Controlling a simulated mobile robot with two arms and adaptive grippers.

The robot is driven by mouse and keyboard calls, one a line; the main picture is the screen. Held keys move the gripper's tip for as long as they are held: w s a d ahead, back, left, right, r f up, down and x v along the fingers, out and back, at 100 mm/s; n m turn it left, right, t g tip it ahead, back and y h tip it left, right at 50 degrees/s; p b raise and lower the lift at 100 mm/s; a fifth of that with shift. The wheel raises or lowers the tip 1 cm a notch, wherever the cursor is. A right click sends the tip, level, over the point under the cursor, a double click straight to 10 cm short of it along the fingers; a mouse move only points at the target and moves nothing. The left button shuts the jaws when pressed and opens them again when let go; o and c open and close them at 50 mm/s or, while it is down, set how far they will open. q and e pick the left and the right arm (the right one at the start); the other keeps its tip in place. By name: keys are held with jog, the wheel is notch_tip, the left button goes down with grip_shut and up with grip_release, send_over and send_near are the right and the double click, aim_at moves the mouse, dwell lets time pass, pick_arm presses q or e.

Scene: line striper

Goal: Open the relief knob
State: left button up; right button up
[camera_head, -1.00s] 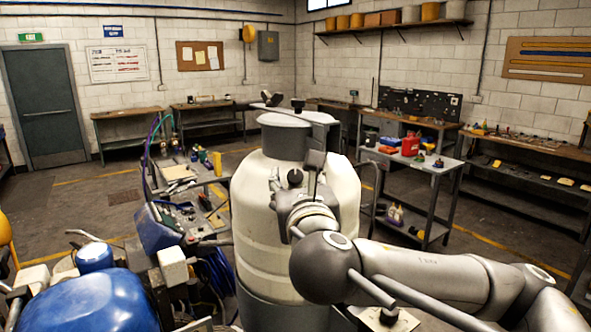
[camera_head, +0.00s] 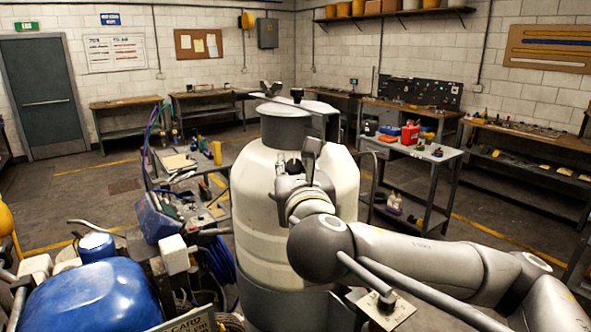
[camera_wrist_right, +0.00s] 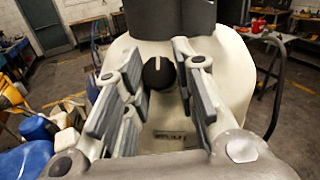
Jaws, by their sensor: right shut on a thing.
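The relief knob is a round black knob (camera_wrist_right: 158,72) with a pale line on its face, on the upper front of a large cream tank (camera_head: 262,230). The knob also shows in the head view (camera_head: 294,167). My right gripper (camera_head: 299,172) is at the knob, coming from the front right. In the right wrist view the two grey padded fingers of this gripper (camera_wrist_right: 155,90) stand on either side of the knob, shut on it. The fingers' exact contact is hard to see. My left gripper is not in view.
A blue rounded machine cover (camera_head: 85,300) stands at the front left, with hoses and a blue box (camera_head: 160,225) beside the tank. A grey trolley (camera_head: 440,160) with bottles and a red can (camera_head: 409,135) stands to the right. Open floor lies at the back left.

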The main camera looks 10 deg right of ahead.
jog(key=shift+f+m, duration=0.1)
jog(key=shift+m, duration=0.3)
jog(key=m+h, duration=0.1)
jog(key=m+h+b, duration=0.1)
jog(key=shift+a+m+b, duration=0.2)
jog(key=shift+m+b, duration=0.1)
jog(key=shift+a+m+g+h, duration=0.1)
jog(key=shift+m+g+h, duration=0.4)
jog(key=shift+m+h, duration=0.6)
jog(key=m+h, duration=0.1)
jog(key=m, duration=0.1)
jog(key=shift+m+g+h, duration=0.3)
jog(key=shift+m+g, duration=0.1)
jog(key=m+g+h+p, duration=0.1)
jog(key=m, duration=0.1)
jog(key=m+g+h, duration=0.1)
jog(key=m, duration=0.1)
jog(key=shift+w+a+m+g+p, duration=0.2)
jog(key=shift+m+g+p, duration=0.1)
jog(key=shift+m+p, duration=0.1)
jog(key=m+g+h, duration=0.1)
jog(key=m+g, duration=0.1)
jog(key=m, duration=0.1)
jog(key=shift+h, duration=0.3)
jog(key=shift+r+m+g, duration=0.25)
jog(key=shift+m+g, duration=0.85)
jog(key=shift+m, duration=0.6)
jog(key=shift+w, duration=0.1)
